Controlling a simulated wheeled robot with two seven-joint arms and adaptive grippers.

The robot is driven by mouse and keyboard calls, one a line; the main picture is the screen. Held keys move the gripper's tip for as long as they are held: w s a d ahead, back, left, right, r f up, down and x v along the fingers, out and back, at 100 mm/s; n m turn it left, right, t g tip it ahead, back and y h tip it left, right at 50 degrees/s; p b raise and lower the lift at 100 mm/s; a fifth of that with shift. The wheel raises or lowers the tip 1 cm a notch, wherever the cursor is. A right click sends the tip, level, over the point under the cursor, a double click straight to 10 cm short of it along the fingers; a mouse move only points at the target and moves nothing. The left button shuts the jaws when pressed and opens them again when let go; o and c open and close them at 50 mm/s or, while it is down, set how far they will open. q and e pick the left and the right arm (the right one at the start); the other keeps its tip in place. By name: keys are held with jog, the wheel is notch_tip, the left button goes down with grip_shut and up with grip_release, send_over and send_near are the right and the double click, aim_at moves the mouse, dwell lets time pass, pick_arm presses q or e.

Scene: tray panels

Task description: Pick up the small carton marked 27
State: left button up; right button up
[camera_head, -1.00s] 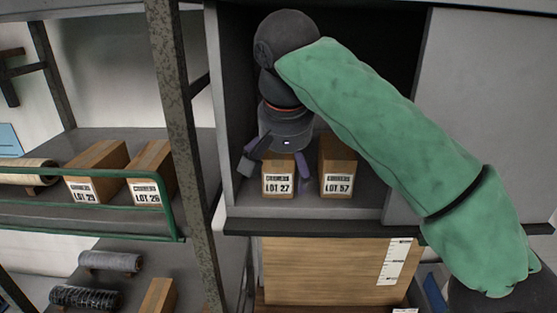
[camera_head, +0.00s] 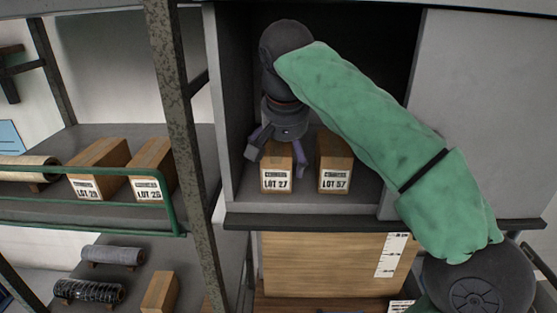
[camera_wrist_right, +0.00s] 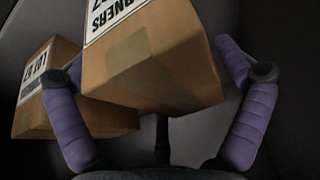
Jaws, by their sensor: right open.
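The small carton marked LOT 27 (camera_head: 276,181) is a brown box with a white label on the front. It stands upright in the grey cabinet compartment. My right gripper (camera_head: 277,163) is open above and around its upper part, one finger on each side. In the right wrist view the carton (camera_wrist_right: 150,60) lies between the two purple fingers (camera_wrist_right: 148,75), with gaps visible. Its label is cut off by the top edge. I cannot tell whether either finger touches it. My left gripper is not in view.
A similar carton marked LOT 57 (camera_head: 335,172) stands close to the right; it shows at the left of the right wrist view (camera_wrist_right: 42,85). The cabinet's side wall (camera_head: 225,110) is near on the left. More cartons (camera_head: 150,165) stand on a rack behind a green rail (camera_head: 110,172).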

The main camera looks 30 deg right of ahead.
jog(key=shift+s+f, duration=0.1)
jog(key=shift+f, duration=0.1)
dwell(0.3)
jog(key=c, duration=1.2)
